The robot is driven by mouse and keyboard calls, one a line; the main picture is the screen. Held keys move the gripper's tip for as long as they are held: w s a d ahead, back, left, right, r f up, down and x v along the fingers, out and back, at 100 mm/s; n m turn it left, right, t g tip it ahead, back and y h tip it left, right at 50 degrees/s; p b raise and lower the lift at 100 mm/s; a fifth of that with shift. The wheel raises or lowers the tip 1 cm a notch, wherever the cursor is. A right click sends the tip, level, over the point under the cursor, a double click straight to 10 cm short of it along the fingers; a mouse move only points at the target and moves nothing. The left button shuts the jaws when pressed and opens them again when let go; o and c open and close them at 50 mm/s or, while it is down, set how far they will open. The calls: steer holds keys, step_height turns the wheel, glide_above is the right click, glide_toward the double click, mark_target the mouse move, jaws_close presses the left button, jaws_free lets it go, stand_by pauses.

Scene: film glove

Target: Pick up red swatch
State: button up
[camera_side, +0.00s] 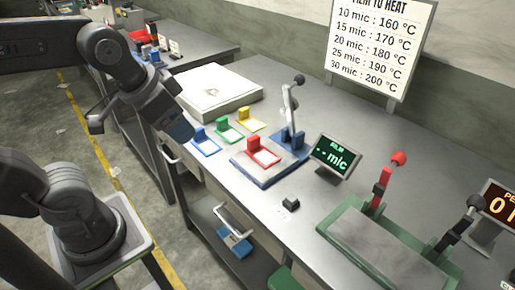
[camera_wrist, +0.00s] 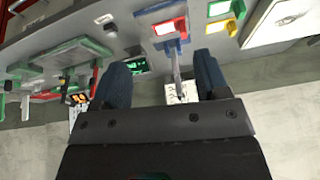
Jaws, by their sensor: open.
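The red swatch (camera_side: 263,146) is a red frame with a pale window, lying on the blue-grey gauge device (camera_side: 268,176) on the bench. It also shows in the wrist view (camera_wrist: 171,26), near the top centre beyond my fingers. My gripper (camera_side: 182,131) is at the left of the side view, above the bench's front edge and to the left of the red swatch. In the wrist view its two dark blue fingers (camera_wrist: 161,64) stand wide apart, with no object between them. It is clear of the swatch.
Blue (camera_side: 204,146), green (camera_side: 228,130) and yellow (camera_side: 250,120) swatches lie left of the gauge. Its lever (camera_side: 289,100) stands upright behind the red swatch. A small display (camera_side: 335,157) and a green sealer (camera_side: 375,240) stand to the right. A white box (camera_side: 217,94) is behind.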

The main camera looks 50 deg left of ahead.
steer(key=w+a+r+m+g, duration=0.1)
steer(key=w+m+g, duration=0.2)
steer(key=w+m, duration=0.65)
steer(key=m+g, duration=0.2)
steer(key=m, duration=0.5)
glide_above(255, 138)
step_height(255, 138, down, 5)
steer(key=f, duration=0.8)
steer(key=shift+s+a, duration=0.1)
steer(key=shift+a, duration=0.1)
steer(key=shift+d+f, duration=0.15)
steer(key=shift+f, duration=2.5)
steer(key=shift+c, duration=0.2)
steer(key=c, duration=1)
steer(key=shift+o, duration=0.2)
steer(key=shift+r, duration=0.15)
